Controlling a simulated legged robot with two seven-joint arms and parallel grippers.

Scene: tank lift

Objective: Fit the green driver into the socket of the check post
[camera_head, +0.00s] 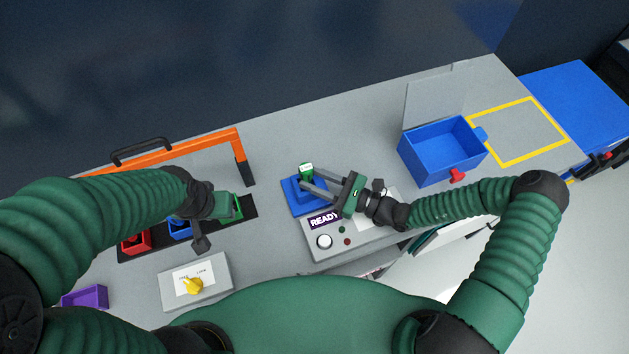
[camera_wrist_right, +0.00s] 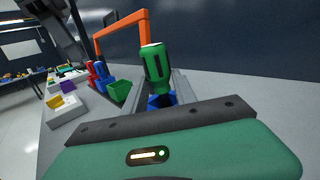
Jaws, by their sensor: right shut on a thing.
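The green driver (camera_head: 306,171) stands about upright above the blue block of the check post (camera_head: 291,200). My right gripper (camera_head: 307,187) is shut on the driver from the right. In the right wrist view the driver (camera_wrist_right: 157,68) has a pale top, and part of the blue block (camera_wrist_right: 161,101) shows beneath it. The driver's lower end and the socket are hidden, so I cannot tell whether it is seated. My left gripper (camera_head: 201,232) hangs over the dark tool rack; its fingers are not clear enough to judge.
The panel (camera_head: 325,220) reads READY. The black rack (camera_head: 243,209) holds red, blue and green holders under an orange frame (camera_head: 190,145). A grey box with a yellow knob (camera_head: 193,285) stands in front. A blue bin (camera_head: 424,170) stands right, beside an empty yellow-outlined area (camera_head: 520,130).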

